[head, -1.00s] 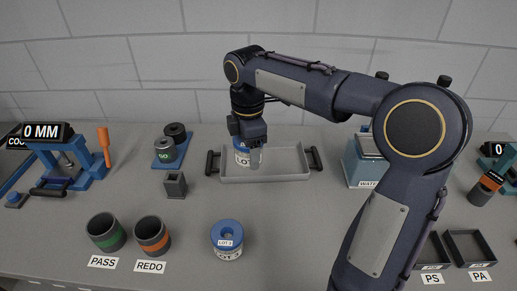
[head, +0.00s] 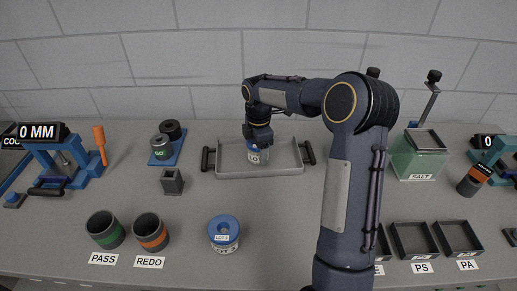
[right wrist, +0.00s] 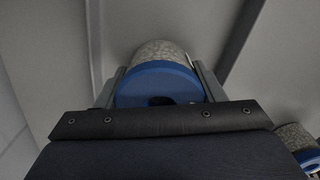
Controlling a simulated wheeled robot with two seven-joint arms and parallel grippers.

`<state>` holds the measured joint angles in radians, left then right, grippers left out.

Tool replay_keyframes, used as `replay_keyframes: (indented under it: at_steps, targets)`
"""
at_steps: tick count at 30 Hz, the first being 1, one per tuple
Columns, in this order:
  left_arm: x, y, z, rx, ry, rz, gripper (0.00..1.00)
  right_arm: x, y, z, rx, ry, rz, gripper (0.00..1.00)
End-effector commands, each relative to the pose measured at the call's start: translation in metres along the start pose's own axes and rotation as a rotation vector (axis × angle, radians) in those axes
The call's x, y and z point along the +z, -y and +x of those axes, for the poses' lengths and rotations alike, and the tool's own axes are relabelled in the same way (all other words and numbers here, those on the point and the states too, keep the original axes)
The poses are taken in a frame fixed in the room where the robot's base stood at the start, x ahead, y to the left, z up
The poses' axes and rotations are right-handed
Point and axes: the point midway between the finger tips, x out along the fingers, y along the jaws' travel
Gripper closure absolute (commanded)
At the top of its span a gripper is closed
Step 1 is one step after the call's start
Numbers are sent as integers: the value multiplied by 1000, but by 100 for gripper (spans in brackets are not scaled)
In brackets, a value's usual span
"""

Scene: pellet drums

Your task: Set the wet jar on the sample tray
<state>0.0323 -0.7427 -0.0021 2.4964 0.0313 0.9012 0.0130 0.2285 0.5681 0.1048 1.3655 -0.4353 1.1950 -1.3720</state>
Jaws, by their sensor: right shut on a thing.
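I cannot tell whether the jar's base touches the tray floor. In the right wrist view the jar's blue lid (right wrist: 158,82) sits between the two fingers. A similar blue-lidded lot jar (head: 224,232) stands at the front middle of the bench and shows in part in the right wrist view (right wrist: 305,155). My left gripper is not in view.
The tray has dark handles at both ends. PASS (head: 105,230) and REDO (head: 152,232) cups stand front left, and a small grey block (head: 172,181) stands left of the tray. A SALT bath (head: 418,155) and dark bins (head: 413,240) are at right. My right arm covers the middle right.

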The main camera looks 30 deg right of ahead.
Motion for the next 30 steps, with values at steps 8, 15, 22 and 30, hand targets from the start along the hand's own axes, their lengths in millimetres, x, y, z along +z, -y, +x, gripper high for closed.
replay_keyframes:
  at_steps: [8,15,22,30]
  targets:
    - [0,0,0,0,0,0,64,0,0,3,4,-1,0,70]
    - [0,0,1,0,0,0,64,0,0,6,2,-1,0,22]
    - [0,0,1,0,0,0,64,0,0,6,2,-1,0,16]
    - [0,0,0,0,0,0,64,-1,-1,-11,6,-1,1,16]
